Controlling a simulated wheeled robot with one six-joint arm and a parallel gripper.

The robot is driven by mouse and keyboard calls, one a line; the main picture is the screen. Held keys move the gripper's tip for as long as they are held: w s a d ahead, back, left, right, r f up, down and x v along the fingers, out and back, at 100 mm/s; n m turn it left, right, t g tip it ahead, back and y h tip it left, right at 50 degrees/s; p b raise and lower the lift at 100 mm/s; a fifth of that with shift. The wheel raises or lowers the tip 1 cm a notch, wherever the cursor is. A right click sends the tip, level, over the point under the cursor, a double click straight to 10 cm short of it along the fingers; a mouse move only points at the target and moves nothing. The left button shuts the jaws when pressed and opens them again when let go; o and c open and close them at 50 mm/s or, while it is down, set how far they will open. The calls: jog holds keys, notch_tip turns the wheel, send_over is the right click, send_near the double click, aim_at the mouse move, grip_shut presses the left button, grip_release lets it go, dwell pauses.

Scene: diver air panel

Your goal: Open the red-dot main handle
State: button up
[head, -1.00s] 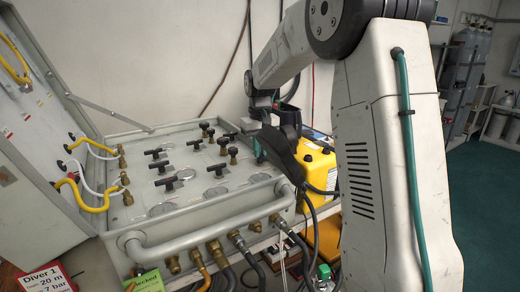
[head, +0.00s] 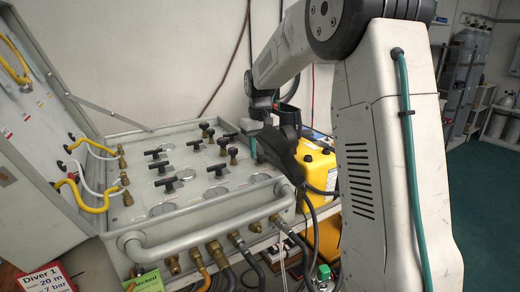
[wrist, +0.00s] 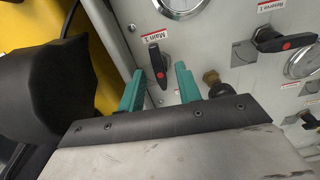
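The main handle (wrist: 157,62) is a black lever with a red dot, below a "Main" label on the grey panel in the wrist view. It points down in that picture, slightly tilted. My gripper (wrist: 160,72) is open, with one teal finger on each side of the handle in the picture. I cannot tell whether the fingertips reach down around it; no touch shows. In the head view my gripper (head: 254,150) is over the panel's right edge, and I cannot make out this handle there.
A reserve handle (wrist: 284,40), also red-dotted, is at the right, with gauges (wrist: 180,5) nearby. A brass-stemmed knob (wrist: 215,84) is close beside the right finger. Several more black handles (head: 168,184) stand on the panel (head: 200,228). A yellow case (head: 314,185) is right of it.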

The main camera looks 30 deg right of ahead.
aim_at(260, 154)
jog(key=shift+r, duration=3.95)
